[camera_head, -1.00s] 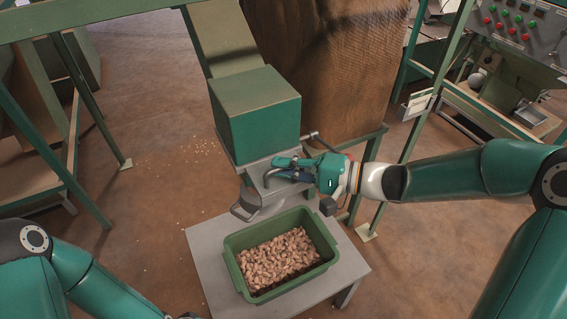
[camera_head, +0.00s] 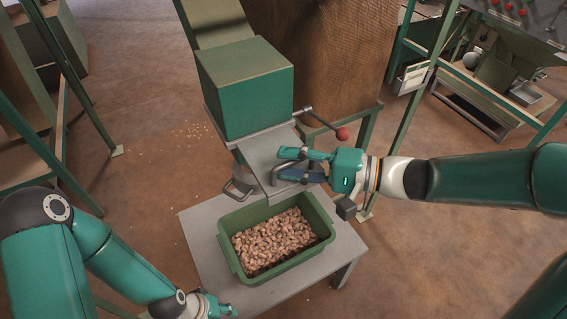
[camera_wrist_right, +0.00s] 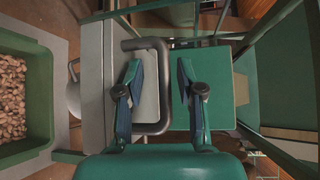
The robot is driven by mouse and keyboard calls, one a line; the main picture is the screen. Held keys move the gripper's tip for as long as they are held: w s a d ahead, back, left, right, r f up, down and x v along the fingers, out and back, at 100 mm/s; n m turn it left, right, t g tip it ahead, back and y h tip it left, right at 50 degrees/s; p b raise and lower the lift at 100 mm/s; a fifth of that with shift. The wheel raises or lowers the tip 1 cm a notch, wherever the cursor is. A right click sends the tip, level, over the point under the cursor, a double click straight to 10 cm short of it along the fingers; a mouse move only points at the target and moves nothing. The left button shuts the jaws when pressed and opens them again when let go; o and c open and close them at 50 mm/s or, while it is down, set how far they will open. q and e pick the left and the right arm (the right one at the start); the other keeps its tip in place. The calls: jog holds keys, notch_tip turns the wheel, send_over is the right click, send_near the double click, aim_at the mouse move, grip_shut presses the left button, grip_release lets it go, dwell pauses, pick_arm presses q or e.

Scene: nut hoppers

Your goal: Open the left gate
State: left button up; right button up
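The gate, a grey plate (camera_head: 266,150), sticks out from under the green hopper box (camera_head: 245,88), above the front bin.
A green bin (camera_head: 228,243) of nuts stands on a grey table (camera_head: 199,228) below the gate. A lever with a red knob (camera_head: 342,133) juts from the hopper's right side. Green frame posts stand at both sides.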

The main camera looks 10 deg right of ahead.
jog(key=shift+w+r, duration=0.1)
jog(key=shift+d, duration=0.2)
jog(key=v, duration=1.1)
jog(key=shift+s+d, duration=0.2)
jog(key=shift+s, duration=0.1)
jog(key=s+a+f+n+g+h+p, duration=0.1)
jog(key=s+a+f+g+h, duration=0.1)
jog(key=f, duration=1)
jog(key=s+a+f+n+g+h+p, duration=0.1)
jog(key=s+f+h, duration=0.3)
jog(key=f, duration=0.9)
jog(key=s+a+f+n+g+h+p, duration=0.1)
jog(key=f+h, duration=0.4)
jog(key=f, duration=0.7)
jog(key=s+a+n+g, duration=0.1)
jog(key=s+a+g, duration=0.1)
jog(key=shift+s+f+n+p, duration=0.25)
jog(key=shift+s+n+p, duration=0.05)
jog(key=shift+s+p, duration=0.1)
